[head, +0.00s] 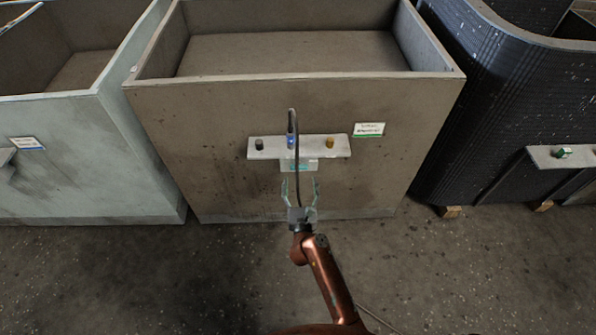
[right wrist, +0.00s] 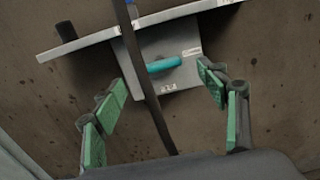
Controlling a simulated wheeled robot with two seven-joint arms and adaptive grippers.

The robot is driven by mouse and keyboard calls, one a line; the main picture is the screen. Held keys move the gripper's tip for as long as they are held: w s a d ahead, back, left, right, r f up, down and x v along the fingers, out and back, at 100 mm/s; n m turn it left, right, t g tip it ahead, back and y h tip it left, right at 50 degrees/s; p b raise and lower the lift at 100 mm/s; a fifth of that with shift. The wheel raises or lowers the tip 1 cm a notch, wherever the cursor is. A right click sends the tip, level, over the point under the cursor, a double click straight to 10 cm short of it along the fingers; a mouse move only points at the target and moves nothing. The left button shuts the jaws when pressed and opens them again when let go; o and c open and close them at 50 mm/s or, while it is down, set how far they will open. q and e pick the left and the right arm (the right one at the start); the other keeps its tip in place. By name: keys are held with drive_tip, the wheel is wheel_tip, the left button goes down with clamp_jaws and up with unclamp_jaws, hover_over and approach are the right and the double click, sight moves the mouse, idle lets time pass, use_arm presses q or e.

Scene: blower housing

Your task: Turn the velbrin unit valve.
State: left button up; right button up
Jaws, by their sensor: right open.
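The brown-grey housing (head: 220,150) in the middle carries a metal shelf (head: 340,146) with a small plate below it. A teal valve handle (right wrist: 164,64) sits on that plate, lying roughly sideways; it is small in the head view (head: 299,167). My right gripper (head: 300,181) is open just below and in front of the plate. In the right wrist view its green-padded fingers (right wrist: 160,85) stand apart, on either side of the handle's line and short of it. Nothing is between them except a dark hose crossing the view. My left gripper is not in view.
The dark hose (right wrist: 146,85) runs past the handle's left end. A black knob (head: 259,144), a blue fitting (head: 291,141) and a yellow knob (head: 330,142) are on the shelf. A label (head: 369,129) is at right. A pale bin (head: 90,150) and black ribbed housing (head: 490,110) flank it.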

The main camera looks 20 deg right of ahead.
sight(299, 169)
drive_tip(key=b+x, duration=0.1)
drive_tip(key=x, duration=0.5)
drive_tip(key=shift+w+f, duration=0.1)
drive_tip(key=shift+f, duration=0.05)
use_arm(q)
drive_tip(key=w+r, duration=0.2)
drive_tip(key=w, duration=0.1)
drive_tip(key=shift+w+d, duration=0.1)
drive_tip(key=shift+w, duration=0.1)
use_arm(e)
drive_tip(key=shift+c, duration=0.6)
drive_tip(key=c, duration=1)
drive_tip(key=shift+c, duration=0.2)
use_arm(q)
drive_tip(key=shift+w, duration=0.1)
use_arm(e)
drive_tip(key=shift+a, duration=0.1)
